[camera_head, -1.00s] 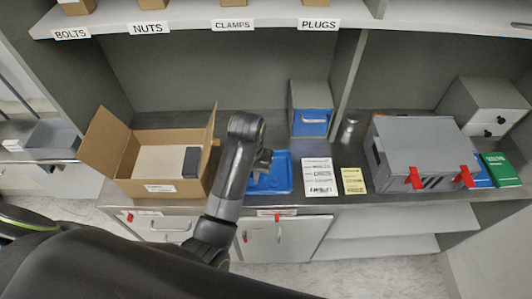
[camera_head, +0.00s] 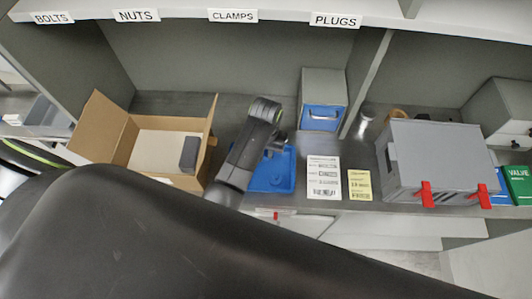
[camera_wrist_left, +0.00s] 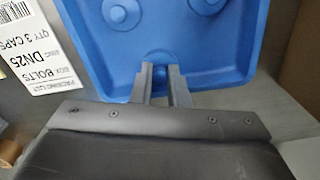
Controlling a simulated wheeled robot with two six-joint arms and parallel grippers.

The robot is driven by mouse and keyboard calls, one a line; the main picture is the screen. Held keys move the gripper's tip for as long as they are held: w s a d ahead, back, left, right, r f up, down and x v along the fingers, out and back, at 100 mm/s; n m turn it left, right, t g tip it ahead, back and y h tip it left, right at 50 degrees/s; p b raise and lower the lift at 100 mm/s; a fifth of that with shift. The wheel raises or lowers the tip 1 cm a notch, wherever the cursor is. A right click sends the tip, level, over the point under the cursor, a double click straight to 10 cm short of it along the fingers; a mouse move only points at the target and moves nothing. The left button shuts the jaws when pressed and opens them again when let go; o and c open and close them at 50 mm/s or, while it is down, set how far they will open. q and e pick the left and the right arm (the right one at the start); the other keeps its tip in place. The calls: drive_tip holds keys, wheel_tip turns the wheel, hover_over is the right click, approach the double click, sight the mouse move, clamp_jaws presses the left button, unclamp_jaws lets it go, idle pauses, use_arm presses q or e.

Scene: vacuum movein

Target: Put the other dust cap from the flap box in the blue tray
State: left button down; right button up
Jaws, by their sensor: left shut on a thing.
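The blue tray (camera_head: 284,180) lies on the worktop, right of the open cardboard flap box (camera_head: 115,135). My left gripper (camera_head: 276,146) is over the tray's back part. In the left wrist view the gripper (camera_wrist_left: 162,78) points down at the tray (camera_wrist_left: 100,60), its fingers shut on a small blue piece, probably a dust cap (camera_wrist_left: 160,72), mostly hidden between them. Two round blue shapes (camera_wrist_left: 122,12) show in the tray at the top of that view. I cannot tell whether the held piece touches the tray floor. My right gripper is not in view.
A dark block (camera_head: 189,154) stands in the flap box. A white card (camera_head: 323,178) and a yellow card (camera_head: 359,185) lie right of the tray. A blue-fronted bin (camera_head: 322,118) stands behind. A grey case (camera_head: 435,160) with red latches stands further right.

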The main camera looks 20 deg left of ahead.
use_arm(q)
drive_tip(key=shift+f, duration=1.05)
drive_tip(key=shift+s+f, duration=0.1)
drive_tip(key=shift+f, duration=0.25)
drive_tip(key=c, duration=1.4)
unclamp_jaws()
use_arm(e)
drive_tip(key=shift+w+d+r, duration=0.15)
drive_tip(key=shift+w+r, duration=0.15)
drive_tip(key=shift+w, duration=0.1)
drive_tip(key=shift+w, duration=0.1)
